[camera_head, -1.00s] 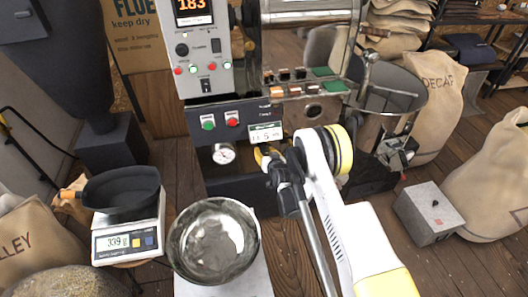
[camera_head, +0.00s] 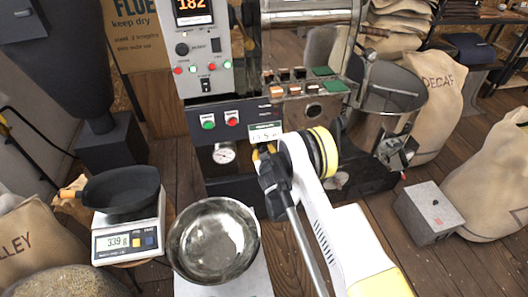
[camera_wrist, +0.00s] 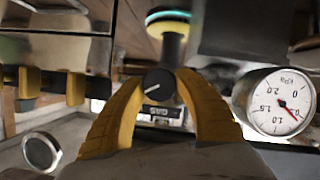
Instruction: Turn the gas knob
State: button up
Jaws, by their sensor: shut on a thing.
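The gas knob (camera_wrist: 158,84) is a round black knob with a white pointer line, seen in the wrist view. The pointer slants toward the left of that picture. The two yellow fingers of my gripper (camera_wrist: 161,90) stand on either side of the knob, with their tips close in on it. In the head view my gripper (camera_head: 262,151) is at the roaster's lower front panel, and it and my arm hide the knob. A white gas gauge (camera_wrist: 280,102) with a red needle sits beside the right finger; it also shows in the head view (camera_head: 223,153).
The roaster's control panel (camera_head: 205,50) stands above. A steel bowl (camera_head: 213,240) and a scale (camera_head: 128,240) carrying a black scoop (camera_head: 122,190) are at lower left. A grey box (camera_head: 428,213) stands on the floor at right, near sacks.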

jog(key=shift+n+h, duration=0.4)
dwell(0.3)
jog(key=o, duration=1.2)
